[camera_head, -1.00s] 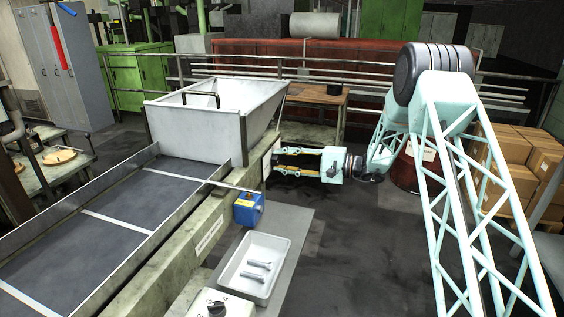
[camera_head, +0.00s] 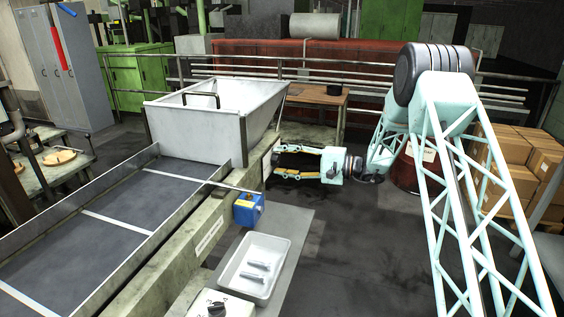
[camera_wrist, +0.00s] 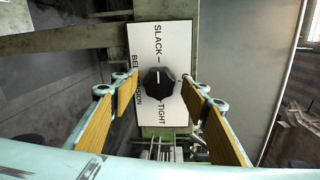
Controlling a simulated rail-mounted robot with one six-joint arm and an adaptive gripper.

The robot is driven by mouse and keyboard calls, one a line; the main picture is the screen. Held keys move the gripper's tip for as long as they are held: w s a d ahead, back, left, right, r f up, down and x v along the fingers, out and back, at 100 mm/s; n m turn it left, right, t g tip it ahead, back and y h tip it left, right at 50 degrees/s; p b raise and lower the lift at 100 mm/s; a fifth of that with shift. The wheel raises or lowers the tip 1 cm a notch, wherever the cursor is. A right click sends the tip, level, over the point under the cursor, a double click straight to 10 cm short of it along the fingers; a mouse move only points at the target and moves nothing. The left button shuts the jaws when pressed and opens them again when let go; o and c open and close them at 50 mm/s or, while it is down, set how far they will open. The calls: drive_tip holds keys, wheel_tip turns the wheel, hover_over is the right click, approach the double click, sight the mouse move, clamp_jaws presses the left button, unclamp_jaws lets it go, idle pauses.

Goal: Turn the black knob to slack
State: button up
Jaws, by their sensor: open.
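The black knob (camera_wrist: 159,82) sits in the middle of a white plate (camera_wrist: 175,45) lettered SLACK above and TIGHT below in the wrist view. A tick lies just above the knob beside SLACK; the knob's own pointer is too small to read surely. My gripper (camera_wrist: 160,78) is open, with one yellow-padded finger on each side of the knob and gaps showing between. In the head view my gripper (camera_head: 276,163) faces the plate on the side of the conveyor frame, and the knob is hidden there.
A white hopper (camera_head: 205,118) stands above the plate. A blue box (camera_head: 248,209) is on the frame's side. A white tray (camera_head: 231,280) holds metal pieces. Another black knob (camera_head: 215,308) is on a white box at the bottom. Floor right of the tray is clear.

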drive_tip(key=shift+d, duration=0.1)
drive_tip(key=f+v, duration=0.1)
drive_tip(key=v, duration=1)
drive_tip(key=shift+d+r, duration=0.4)
drive_tip(key=shift+r, duration=0.15)
drive_tip(key=shift+s+r, duration=0.1)
drive_tip(key=shift+s, duration=0.1)
